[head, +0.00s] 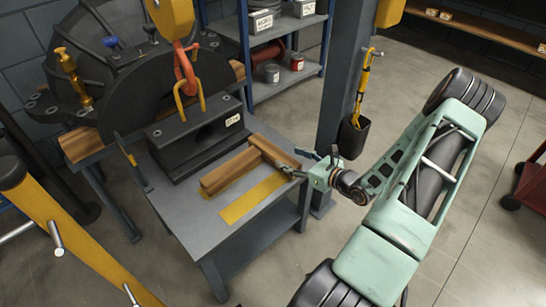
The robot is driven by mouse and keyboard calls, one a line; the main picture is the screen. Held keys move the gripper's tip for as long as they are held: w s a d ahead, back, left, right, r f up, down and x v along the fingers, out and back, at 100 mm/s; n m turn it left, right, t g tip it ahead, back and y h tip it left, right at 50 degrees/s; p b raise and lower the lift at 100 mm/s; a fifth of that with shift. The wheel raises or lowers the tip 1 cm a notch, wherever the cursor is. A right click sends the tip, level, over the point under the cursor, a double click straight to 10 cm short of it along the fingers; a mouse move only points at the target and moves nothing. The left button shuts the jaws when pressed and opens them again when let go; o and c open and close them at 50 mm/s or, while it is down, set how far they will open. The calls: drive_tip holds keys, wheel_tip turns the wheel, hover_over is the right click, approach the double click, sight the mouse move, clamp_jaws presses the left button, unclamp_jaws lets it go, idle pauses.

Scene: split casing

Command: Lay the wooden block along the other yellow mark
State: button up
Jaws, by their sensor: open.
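A wooden block (231,172) lies on the grey bench top (190,222), with a strip of yellow mark showing along its near side. A second wooden piece (273,150) lies at an angle to it, meeting or overlapping its far right end; I cannot tell which. A bare yellow mark (253,199) runs along the bench nearer the front, with nothing on it. My gripper (291,172) is open at the right end of the second wooden piece. The fingers are small in view, and I cannot tell whether they touch the wood.
A black casing half (195,140) stands at the back of the bench under an orange hook (185,65). A large dark casing (125,85) is behind it. A grey post (345,90) with a hanging black holder (352,138) rises behind my arm. The bench front is clear.

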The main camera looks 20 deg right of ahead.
sight(275, 151)
drive_tip(key=b+x, duration=0.2)
drive_tip(key=x, duration=0.5)
drive_tip(key=shift+w+a, duration=0.1)
drive_tip(key=shift+w, duration=0.05)
drive_tip(key=shift+r, duration=0.1)
drive_tip(key=shift+c, duration=0.6)
drive_tip(key=c, duration=1.3)
clamp_jaws()
drive_tip(key=shift+r, duration=0.15)
